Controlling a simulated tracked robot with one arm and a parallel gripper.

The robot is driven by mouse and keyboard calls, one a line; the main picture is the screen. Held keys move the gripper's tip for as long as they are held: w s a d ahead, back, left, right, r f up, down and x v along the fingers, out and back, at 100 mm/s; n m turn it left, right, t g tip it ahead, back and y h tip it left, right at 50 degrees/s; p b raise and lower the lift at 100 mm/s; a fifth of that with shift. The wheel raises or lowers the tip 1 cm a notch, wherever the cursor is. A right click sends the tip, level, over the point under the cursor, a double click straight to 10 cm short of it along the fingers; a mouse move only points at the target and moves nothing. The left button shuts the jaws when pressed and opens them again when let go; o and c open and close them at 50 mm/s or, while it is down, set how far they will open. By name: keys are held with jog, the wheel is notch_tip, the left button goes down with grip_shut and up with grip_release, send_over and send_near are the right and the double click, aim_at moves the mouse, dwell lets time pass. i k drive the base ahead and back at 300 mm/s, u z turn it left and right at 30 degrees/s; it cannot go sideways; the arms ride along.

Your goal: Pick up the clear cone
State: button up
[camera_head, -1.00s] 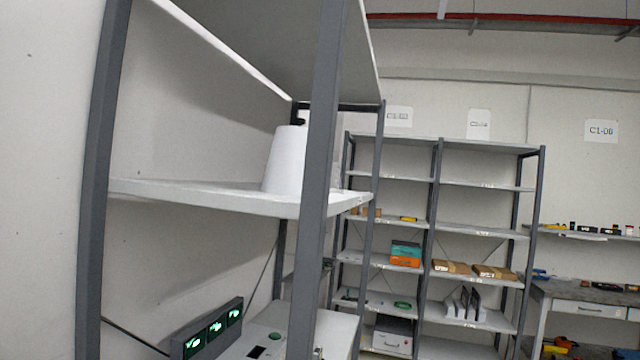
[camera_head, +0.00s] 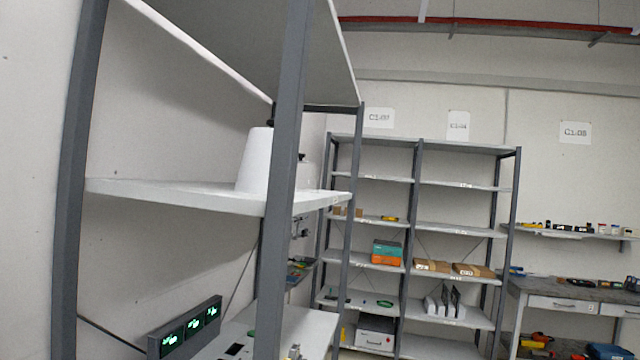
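A white cone-shaped thing (camera_head: 256,162) with a dark top stands upright on the middle shelf (camera_head: 160,191) of the near rack. It looks opaque, and the rack's front post hides part of its right side. A second pale thing with a dark top (camera_head: 306,171) shows just right of the post on the same shelf. I cannot tell whether either is the clear cone. My gripper is not in view.
The near rack's grey posts (camera_head: 287,150) stand close at the left. A lit green display panel (camera_head: 191,327) sits on the shelf below. Another rack (camera_head: 413,220) with boxes stands behind, and a workbench (camera_head: 570,290) is at the right.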

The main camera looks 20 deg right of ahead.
aim_at(306, 180)
jog(key=z, duration=0.45)
jog(key=k, duration=1.1)
jog(key=z, duration=1.05)
jog(key=i, duration=3.1)
jog(key=u, duration=1.25)
jog(key=i, duration=1.2)
jog(key=u, duration=0.7)
jog(key=k, duration=0.7)
jog(key=u, duration=0.15)
